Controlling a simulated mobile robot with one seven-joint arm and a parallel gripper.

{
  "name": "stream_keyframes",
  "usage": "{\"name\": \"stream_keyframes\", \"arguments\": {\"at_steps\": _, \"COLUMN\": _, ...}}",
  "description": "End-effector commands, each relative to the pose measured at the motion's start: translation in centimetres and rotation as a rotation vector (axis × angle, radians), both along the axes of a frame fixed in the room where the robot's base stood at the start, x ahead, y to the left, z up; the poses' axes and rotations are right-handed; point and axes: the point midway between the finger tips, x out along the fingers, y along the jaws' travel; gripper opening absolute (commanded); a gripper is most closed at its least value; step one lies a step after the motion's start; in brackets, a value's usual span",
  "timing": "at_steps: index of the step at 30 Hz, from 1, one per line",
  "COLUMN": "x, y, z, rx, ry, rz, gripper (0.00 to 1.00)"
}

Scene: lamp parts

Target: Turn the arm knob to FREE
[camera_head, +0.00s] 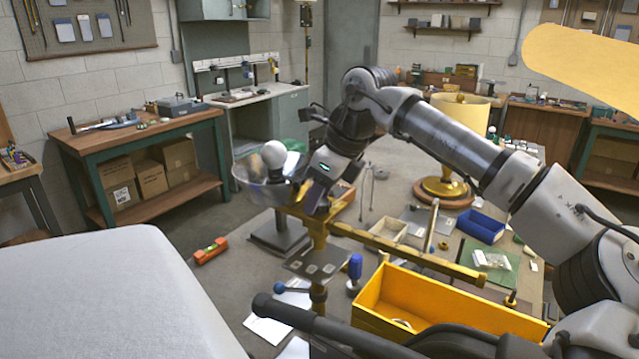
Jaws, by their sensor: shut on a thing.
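The brass lamp arm (408,256) runs out to the right from an upright brass post (318,240). My gripper (318,203) points down at the top of this post, where the arm meets it. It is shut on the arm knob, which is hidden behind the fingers. No FREE marking is readable from here. A clear bowl-like shade (252,183) with a white round bulb (273,154) is just left of my gripper.
A yellow bin (440,305) stands in front, with a blue-handled tool (355,268) beside it. A blue tray (480,227) and a shaded brass lamp (461,115) are farther back. An orange level (210,251) lies at left. A pale surface (100,295) fills the lower left.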

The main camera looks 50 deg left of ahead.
Motion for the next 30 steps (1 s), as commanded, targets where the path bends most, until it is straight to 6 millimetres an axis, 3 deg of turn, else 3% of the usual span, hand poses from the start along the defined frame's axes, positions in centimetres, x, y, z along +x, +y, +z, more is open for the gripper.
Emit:
{"name": "stream_keyframes", "arguments": {"at_steps": 18, "x": 0.03, "y": 0.09, "z": 0.17, "rx": 0.005, "ry": -0.002, "rz": 0.051, "gripper": 0.16}}
{"name": "stream_keyframes", "arguments": {"at_steps": 19, "x": 0.04, "y": 0.09, "z": 0.17, "rx": 0.006, "ry": -0.001, "rz": 0.051, "gripper": 0.41}}
{"name": "stream_keyframes", "arguments": {"at_steps": 23, "x": 0.02, "y": 0.07, "z": 0.14, "rx": 0.004, "ry": -0.001, "rz": 0.052, "gripper": 0.57}}
{"name": "stream_keyframes", "arguments": {"at_steps": 24, "x": 0.02, "y": 0.07, "z": 0.12, "rx": 0.004, "ry": -0.001, "rz": 0.051, "gripper": 0.61}}
{"name": "stream_keyframes", "arguments": {"at_steps": 30, "x": 0.02, "y": 0.05, "z": 0.07, "rx": 0.003, "ry": -0.001, "rz": 0.051, "gripper": 0.61}}
